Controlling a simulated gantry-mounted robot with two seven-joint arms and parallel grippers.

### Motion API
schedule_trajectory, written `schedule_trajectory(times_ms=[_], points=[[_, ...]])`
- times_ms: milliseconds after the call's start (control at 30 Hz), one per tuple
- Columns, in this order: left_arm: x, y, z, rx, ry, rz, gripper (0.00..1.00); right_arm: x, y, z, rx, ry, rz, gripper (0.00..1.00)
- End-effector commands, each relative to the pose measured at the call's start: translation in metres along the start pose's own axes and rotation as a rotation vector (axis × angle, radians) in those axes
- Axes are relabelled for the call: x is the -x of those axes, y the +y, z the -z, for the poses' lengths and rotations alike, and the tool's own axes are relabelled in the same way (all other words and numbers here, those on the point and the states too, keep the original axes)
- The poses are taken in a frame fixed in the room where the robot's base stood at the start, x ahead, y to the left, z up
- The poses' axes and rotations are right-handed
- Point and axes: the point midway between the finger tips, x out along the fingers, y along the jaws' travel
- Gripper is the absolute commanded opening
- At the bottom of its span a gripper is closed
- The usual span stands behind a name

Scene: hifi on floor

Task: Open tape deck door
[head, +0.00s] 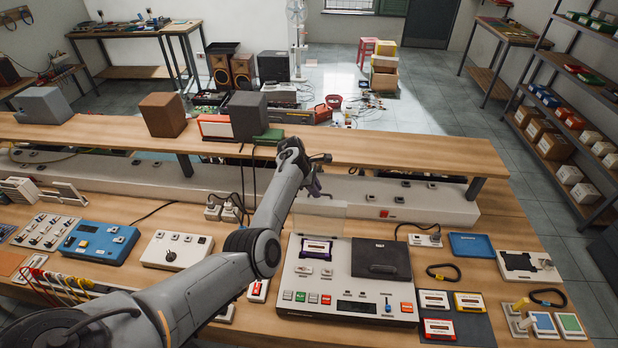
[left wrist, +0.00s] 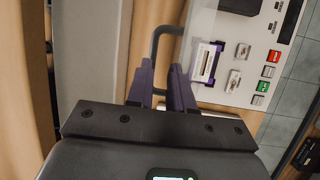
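The tape deck (head: 345,310) is a pale box on the bench with coloured buttons along its front. A clear door (head: 322,213) stands raised behind its left bay. In that bay lies a purple-edged cassette (head: 318,249), which also shows in the left wrist view (left wrist: 206,62). A dark lid (head: 382,259) lies flat over the right bay. My left gripper (head: 318,182) is above and behind the deck. Its purple fingers (left wrist: 161,85) are apart, with a dark bar handle (left wrist: 154,48) reaching between them. Whether they touch the handle is unclear. My right gripper is out of view.
A blue box (head: 98,242) and a white control box (head: 176,250) lie left of the deck. Cassettes on a dark mat (head: 455,327) and a blue tray (head: 471,245) lie right of it. A raised wooden shelf (head: 400,150) runs behind.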

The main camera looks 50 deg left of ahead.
Motion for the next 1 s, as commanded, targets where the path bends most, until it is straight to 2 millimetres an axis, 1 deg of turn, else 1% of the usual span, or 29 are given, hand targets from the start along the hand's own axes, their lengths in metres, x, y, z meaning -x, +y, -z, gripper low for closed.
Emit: schedule_trajectory(times_ms=[33,200,400,533,800,867,900,1000], points=[[0.01,0.0,0.0,-0.001,0.001,-0.003,0.21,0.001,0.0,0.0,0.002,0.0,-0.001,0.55],[0.037,0.0,0.001,0.0,0.001,-0.003,0.21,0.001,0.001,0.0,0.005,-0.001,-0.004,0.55],[0.058,0.0,0.002,0.0,0.001,-0.001,0.21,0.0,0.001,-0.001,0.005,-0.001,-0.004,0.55],[0.064,0.0,0.001,0.0,0.001,0.0,0.21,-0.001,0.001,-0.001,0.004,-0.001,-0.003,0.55],[0.065,-0.001,0.001,0.0,0.0,0.0,0.21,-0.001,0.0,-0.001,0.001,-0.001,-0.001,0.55],[0.065,-0.001,0.001,-0.001,0.001,0.0,0.29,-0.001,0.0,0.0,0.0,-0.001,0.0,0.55],[0.064,-0.001,0.002,-0.005,0.004,0.0,0.35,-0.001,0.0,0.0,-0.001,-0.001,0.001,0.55],[0.061,-0.004,0.007,-0.038,0.027,-0.008,0.36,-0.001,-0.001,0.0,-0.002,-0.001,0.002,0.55]])
